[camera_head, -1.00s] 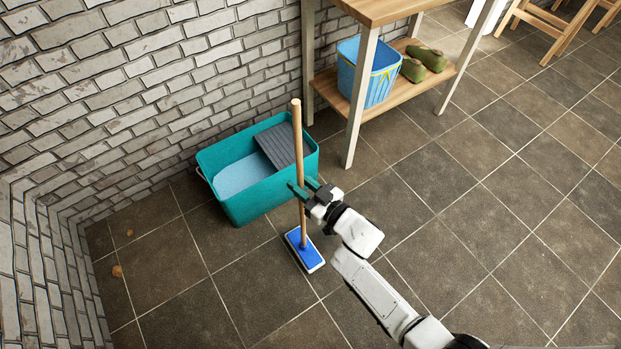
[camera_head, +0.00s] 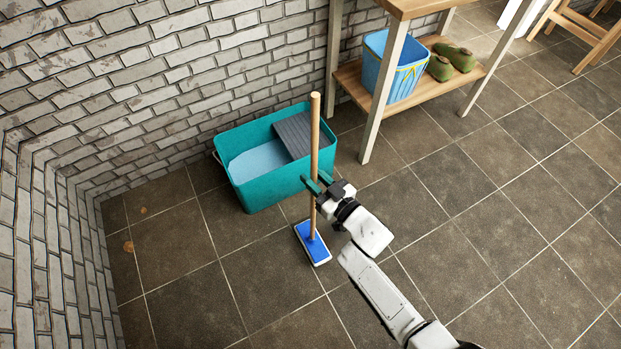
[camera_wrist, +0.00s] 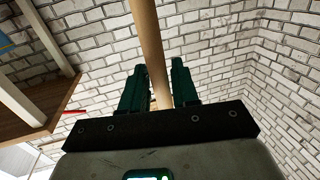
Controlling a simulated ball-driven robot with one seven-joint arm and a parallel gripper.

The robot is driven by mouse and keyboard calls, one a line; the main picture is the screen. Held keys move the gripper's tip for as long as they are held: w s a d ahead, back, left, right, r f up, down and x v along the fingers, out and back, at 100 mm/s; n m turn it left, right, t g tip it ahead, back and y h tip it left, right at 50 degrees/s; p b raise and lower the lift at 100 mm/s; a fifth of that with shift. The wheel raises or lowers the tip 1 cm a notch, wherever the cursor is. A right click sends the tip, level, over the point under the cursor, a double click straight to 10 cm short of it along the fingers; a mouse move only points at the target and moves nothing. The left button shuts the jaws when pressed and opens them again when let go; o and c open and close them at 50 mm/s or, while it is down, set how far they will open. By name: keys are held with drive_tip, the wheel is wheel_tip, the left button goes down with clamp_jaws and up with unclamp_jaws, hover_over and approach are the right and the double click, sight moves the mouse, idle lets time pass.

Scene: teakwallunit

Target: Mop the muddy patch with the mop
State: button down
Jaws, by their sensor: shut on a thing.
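The mop has a wooden handle (camera_head: 315,130) and a flat blue head with a white rim (camera_head: 312,243). It stands nearly upright, its head at or just above the tiled floor; I cannot tell whether it touches. My gripper (camera_head: 317,187) is shut on the handle partway up. In the wrist view the handle (camera_wrist: 148,45) passes between the dark green fingers (camera_wrist: 158,88). Small brown spots lie on the floor at the left, one (camera_head: 128,246) nearer and one (camera_head: 143,210) closer to the wall. No larger muddy patch is clear.
A teal bucket (camera_head: 262,195) with water and a grey grid stands behind the mop by the brick wall. A wooden table (camera_head: 350,75) with a lower shelf holds a blue basket (camera_head: 405,80) and green shoes (camera_head: 452,60).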

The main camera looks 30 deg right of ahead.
drive_tip(key=shift+d, duration=2.95)
drive_tip(key=shift+f+b, duration=0.45)
drive_tip(key=shift+f, duration=0.2)
drive_tip(key=shift+r, duration=0.1)
drive_tip(key=a, duration=0.8)
drive_tip(key=shift+b, duration=0.3)
drive_tip(key=shift+r, duration=0.1)
